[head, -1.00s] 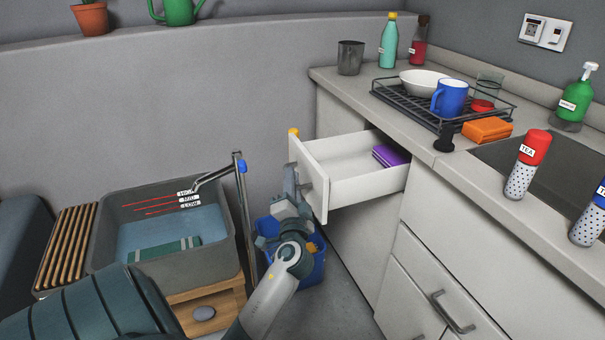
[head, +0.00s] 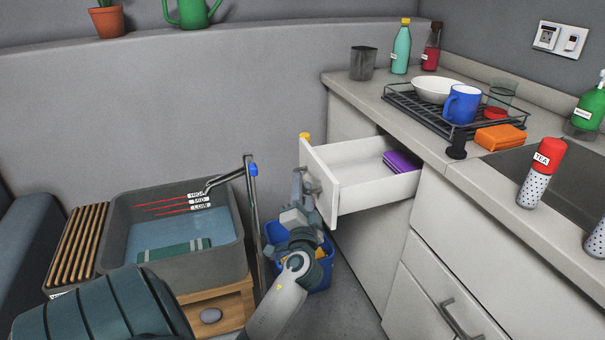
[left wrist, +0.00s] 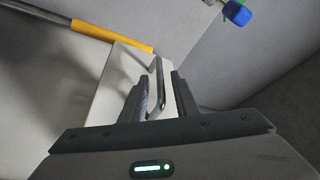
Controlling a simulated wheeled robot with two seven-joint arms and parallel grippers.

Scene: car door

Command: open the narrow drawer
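The narrow white drawer (head: 362,194) is pulled out from under the left end of the counter. My left gripper (head: 301,183) is at the outer face of the drawer front. In the left wrist view the fingers of the left gripper (left wrist: 162,84) are apart, with the handle between them. A gap shows between the handle and the right-hand finger. My right gripper is not in view.
A grey basin (head: 120,236) on a wooden stand is left of my arm, with a tall tap (head: 250,190) close to my gripper. A blue bin (head: 318,275) stands below the drawer. A yellow-ended rod (left wrist: 125,40) is near the drawer front. A dish rack (head: 470,118) sits on the counter.

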